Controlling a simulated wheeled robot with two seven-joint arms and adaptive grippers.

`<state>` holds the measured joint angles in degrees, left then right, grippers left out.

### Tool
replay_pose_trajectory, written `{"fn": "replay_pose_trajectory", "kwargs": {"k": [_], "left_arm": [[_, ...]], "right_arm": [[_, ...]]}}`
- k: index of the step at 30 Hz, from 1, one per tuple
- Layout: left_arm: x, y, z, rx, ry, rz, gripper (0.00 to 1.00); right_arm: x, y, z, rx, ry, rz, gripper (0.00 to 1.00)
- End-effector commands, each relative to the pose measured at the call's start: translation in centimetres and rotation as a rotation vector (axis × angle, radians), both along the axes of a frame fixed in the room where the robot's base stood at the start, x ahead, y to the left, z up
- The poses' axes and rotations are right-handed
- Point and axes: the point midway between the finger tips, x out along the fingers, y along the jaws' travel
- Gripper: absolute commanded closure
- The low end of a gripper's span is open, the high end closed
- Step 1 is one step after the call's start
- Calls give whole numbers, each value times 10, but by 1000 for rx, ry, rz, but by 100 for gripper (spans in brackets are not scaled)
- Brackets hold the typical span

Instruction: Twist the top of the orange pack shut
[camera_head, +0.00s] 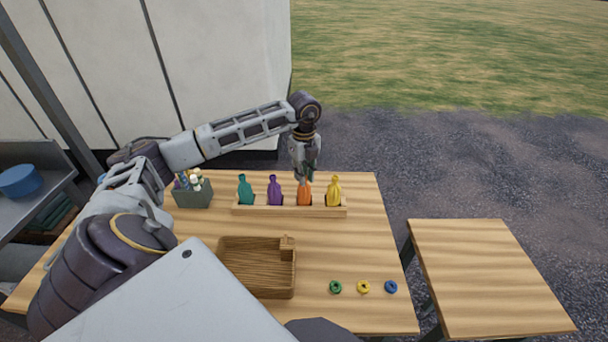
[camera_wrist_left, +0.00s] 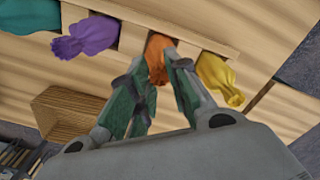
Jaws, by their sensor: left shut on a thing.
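The orange pack (camera_head: 304,196) stands in a wooden rack (camera_head: 290,211) with teal, purple and yellow packs beside it. My left gripper (camera_head: 304,176) comes down from above and is shut on the top of the orange pack. In the left wrist view the orange pack (camera_wrist_left: 158,48) shows between the fingers of my left gripper (camera_wrist_left: 160,80). The fingers partly hide its top, so I cannot tell how far it is twisted. My right gripper does not show.
The yellow pack (camera_head: 333,191) and purple pack (camera_head: 274,190) stand close on either side; the teal pack (camera_head: 245,190) is farther left. A wooden tray (camera_head: 257,290), a grey holder (camera_head: 193,197) and three small rings, including a yellow one (camera_head: 363,287), are on the table.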

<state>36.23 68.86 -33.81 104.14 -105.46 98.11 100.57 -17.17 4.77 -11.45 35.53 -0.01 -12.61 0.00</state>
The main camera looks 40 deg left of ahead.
Motion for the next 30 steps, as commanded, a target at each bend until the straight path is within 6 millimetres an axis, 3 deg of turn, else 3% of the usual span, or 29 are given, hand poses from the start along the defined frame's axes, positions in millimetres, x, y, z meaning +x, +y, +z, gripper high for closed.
{"fn": "replay_pose_trajectory", "kwargs": {"k": [30], "left_arm": [[0,0,0,2,-1,-571,93]], "right_arm": [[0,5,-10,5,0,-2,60]]}}
